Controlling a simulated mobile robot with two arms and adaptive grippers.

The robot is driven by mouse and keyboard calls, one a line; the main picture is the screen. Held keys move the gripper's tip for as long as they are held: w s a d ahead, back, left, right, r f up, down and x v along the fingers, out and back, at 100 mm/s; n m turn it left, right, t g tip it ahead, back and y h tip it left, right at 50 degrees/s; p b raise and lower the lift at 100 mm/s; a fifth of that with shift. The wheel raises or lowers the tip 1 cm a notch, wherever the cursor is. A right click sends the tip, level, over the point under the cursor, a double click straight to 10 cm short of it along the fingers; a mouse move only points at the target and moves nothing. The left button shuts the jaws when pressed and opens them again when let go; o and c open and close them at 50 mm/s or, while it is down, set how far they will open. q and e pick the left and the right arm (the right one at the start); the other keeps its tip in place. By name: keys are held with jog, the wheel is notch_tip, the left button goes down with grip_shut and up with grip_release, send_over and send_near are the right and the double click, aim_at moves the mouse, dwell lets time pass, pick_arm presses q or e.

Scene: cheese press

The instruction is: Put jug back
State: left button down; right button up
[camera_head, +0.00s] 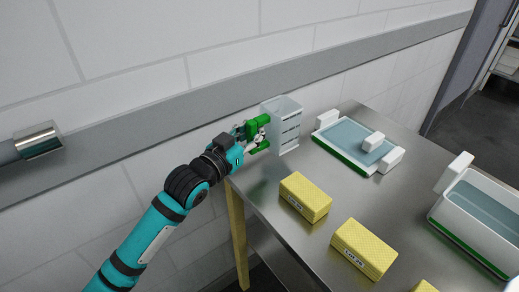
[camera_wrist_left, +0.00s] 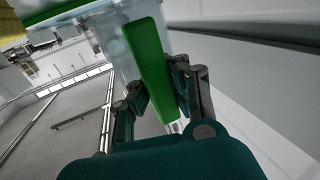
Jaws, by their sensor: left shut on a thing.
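The jug (camera_head: 284,122) is a clear, square-sided vessel with dark level marks and a green handle. It is upright at the far left corner of the steel table (camera_head: 255,199). I cannot tell whether its base touches the table top. My left gripper (camera_head: 259,134) is shut on the jug's green handle, on the jug's left side. In the left wrist view the green handle (camera_wrist_left: 148,62) lies between the fingers (camera_wrist_left: 158,95), with the clear jug wall (camera_wrist_left: 115,50) beside it. My right gripper is in neither view.
Yellow blocks (camera_head: 305,198) (camera_head: 363,250) lie along the table's near side. A white tray with a green edge (camera_head: 345,156) stands right of the jug. A larger white tub (camera_head: 465,232) is at the right. The tiled wall (camera_head: 150,55) runs close behind the jug.

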pick_arm(q)
jog(key=shift+f, duration=2.4)
jog(key=shift+f, duration=0.1)
jog(key=c, duration=1.4)
grip_release()
jog(key=shift+r, duration=0.2)
jog(key=b+v, duration=0.1)
jog(key=v, duration=1.1)
jog(key=shift+f, duration=0.1)
